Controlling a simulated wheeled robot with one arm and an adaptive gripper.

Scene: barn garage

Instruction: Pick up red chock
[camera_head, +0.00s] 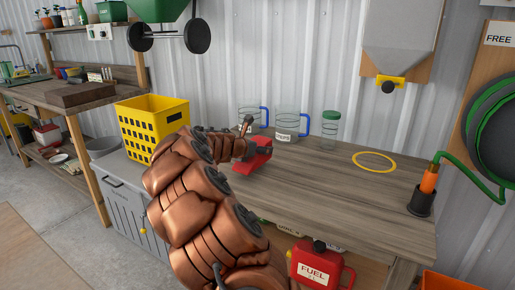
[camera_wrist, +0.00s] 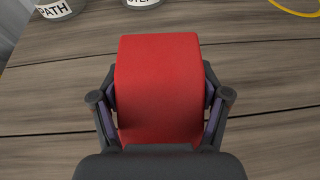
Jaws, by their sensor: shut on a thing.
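The red chock (camera_wrist: 160,85) fills the middle of the wrist view, between the two fingers of my gripper (camera_wrist: 160,112). The fingers press on its left and right sides, so my gripper is shut on it. In the head view the red chock (camera_head: 253,162) shows at the end of my arm, over the wooden workbench (camera_head: 330,205). My gripper (camera_head: 258,150) partly covers it there. I cannot tell whether the chock touches the bench top or is held just above it.
Behind the chock stand clear measuring jugs (camera_head: 287,122) with blue handles and a green-lidded jar (camera_head: 330,128). A yellow ring (camera_head: 374,162) lies to the right, near a black holder (camera_head: 420,202) with an orange nozzle. A yellow crate (camera_head: 150,128) stands left. The bench's front middle is clear.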

